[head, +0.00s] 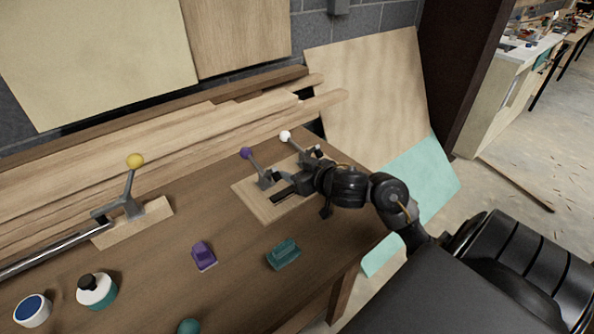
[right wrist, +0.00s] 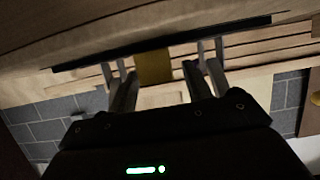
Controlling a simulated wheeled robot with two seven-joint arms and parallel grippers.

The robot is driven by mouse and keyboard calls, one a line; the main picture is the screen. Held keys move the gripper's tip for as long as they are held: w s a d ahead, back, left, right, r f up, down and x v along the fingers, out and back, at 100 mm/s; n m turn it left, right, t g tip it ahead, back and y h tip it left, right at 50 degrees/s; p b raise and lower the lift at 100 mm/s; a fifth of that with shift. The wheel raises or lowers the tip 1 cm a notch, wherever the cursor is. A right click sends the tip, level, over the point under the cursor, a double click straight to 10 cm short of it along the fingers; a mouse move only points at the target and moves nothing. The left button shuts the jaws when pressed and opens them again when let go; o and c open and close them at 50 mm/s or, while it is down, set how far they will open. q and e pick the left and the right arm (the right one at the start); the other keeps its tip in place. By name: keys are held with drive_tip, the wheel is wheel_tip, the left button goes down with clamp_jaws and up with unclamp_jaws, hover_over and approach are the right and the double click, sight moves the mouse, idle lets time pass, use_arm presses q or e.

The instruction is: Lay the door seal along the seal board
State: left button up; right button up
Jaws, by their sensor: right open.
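The seal board appears to be the pale wooden board (head: 250,206) on the bench, with a purple-knobbed clamp (head: 264,178) and a white-knobbed clamp (head: 308,152) at it. A short dark strip (head: 280,196), perhaps the door seal, shows on the board beside my right gripper (head: 298,186). In the right wrist view, a long thin black strip (right wrist: 100,61) runs across beyond the open fingers (right wrist: 164,66). An ochre patch (right wrist: 153,66) lies between the fingers; I cannot tell if they touch it. The arm hides part of the board. My left gripper is out of view.
A yellow-knobbed clamp (head: 126,205) with a metal rod (head: 50,253) stands at left. A purple block (head: 204,256), a teal block (head: 283,254), a bottle (head: 97,291) and a white cup (head: 33,310) stand in front. Long planks (head: 150,140) line the back.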

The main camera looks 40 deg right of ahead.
drive_tip(key=shift+r, duration=0.1)
drive_tip(key=shift+r+p, duration=0.3)
drive_tip(key=p+v, duration=0.1)
drive_tip(key=v, duration=0.1)
drive_tip(key=p+v, duration=0.1)
drive_tip(key=v, duration=0.2)
drive_tip(key=p+v, duration=0.2)
drive_tip(key=v, duration=0.1)
drive_tip(key=shift+r, duration=0.45)
drive_tip(key=p+v, duration=0.4)
drive_tip(key=shift+s+f, duration=0.1)
drive_tip(key=shift+f, duration=0.15)
